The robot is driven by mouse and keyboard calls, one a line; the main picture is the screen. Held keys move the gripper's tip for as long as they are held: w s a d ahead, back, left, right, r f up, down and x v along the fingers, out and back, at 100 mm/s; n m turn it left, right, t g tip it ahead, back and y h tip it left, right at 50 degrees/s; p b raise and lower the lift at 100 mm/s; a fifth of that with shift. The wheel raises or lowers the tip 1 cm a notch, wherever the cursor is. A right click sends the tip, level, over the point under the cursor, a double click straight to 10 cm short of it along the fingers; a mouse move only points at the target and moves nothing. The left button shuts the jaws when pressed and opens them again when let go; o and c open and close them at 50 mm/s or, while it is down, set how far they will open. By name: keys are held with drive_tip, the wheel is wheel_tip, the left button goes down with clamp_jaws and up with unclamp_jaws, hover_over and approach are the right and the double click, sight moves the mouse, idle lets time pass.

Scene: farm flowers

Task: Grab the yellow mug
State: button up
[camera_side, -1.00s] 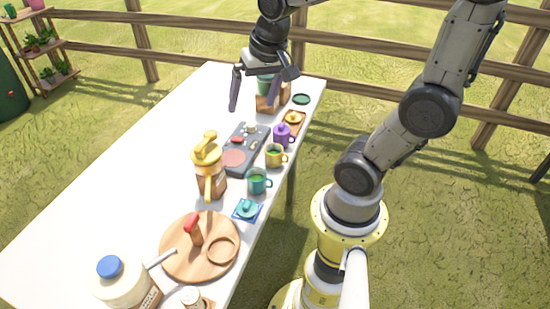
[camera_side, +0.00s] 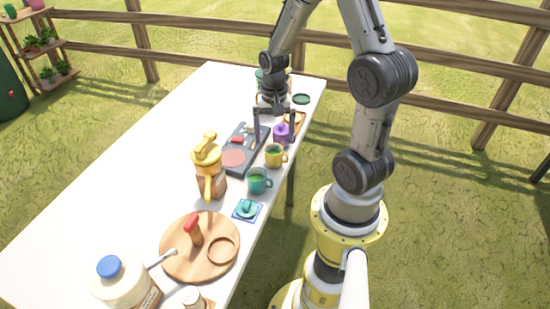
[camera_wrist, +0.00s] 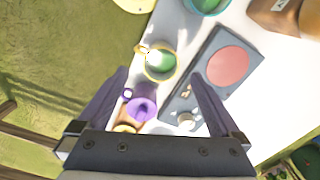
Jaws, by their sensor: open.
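The yellow mug (camera_side: 274,155) stands upright on the white table near its right edge, with green contents and its handle to the right. It also shows in the wrist view (camera_wrist: 148,66), ahead of the fingertips, with its handle to the upper left. My gripper (camera_side: 274,139) is open and empty, pointing down beside the purple mug (camera_side: 283,132). In the wrist view the purple mug (camera_wrist: 142,109) sits between the fingers of my gripper (camera_wrist: 160,75). The yellow mug is just nearer the side camera than the fingers.
A teal mug (camera_side: 258,180) stands on the near side of the yellow mug. A grey hot plate (camera_side: 238,160) lies to its left. The table's left half is clear.

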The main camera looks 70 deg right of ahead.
sight(274, 149)
drive_tip(key=shift+a+f, duration=0.15)
drive_tip(key=shift+f, duration=2.7)
clamp_jaws()
drive_tip(key=shift+r, duration=0.15)
